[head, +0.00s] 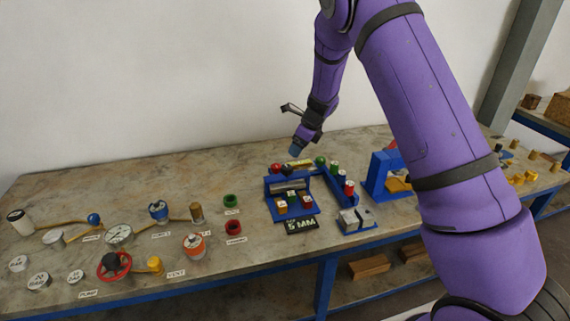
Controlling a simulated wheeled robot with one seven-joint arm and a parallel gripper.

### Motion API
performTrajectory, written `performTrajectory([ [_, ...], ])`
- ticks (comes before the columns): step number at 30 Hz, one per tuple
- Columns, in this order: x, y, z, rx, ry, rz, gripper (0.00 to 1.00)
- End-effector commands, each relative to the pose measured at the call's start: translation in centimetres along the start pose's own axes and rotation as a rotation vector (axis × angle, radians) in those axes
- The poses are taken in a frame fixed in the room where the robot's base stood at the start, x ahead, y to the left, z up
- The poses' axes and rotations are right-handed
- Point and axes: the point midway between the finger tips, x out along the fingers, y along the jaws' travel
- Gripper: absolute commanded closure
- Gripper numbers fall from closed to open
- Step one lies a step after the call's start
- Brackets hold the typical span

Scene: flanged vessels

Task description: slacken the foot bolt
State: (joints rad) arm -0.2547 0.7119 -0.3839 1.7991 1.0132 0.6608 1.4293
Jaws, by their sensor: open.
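My gripper (296,149) hangs at the end of my purple arm, pointing down above the back middle of the workbench. It is small in the head view, and its fingers are hard to make out. I see nothing held in it. Below it stands a blue rack (289,187) with coloured knobbed pieces, behind a dark "5 MM" plate (302,224). To its right is a blue stand (384,176) with a yellow part at its base, partly hidden by my arm. I cannot make out which piece is the foot bolt.
The workbench (150,183) carries gauges, a red handwheel (114,265), an orange-topped pot (194,245) and labelled fittings on the left. A grey block (356,219) sits front of the rack. Small brass pieces (524,178) lie at the right. The back left is clear.

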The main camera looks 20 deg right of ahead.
Motion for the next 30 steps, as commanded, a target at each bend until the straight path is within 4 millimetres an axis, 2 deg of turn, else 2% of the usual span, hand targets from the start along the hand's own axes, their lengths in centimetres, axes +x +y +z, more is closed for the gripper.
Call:
performTrajectory([
  [5, 1.4, -0.1, -0.1, 0.007, 0.002, 0.000, 0.30],
  [15, 7.2, 0.0, -0.1, 0.005, 0.003, 0.002, 0.30],
  [21, 9.8, 0.0, -0.1, 0.004, 0.003, 0.000, 0.30],
  [30, 10.9, -0.1, -0.1, 0.005, 0.001, 0.000, 0.30],
])
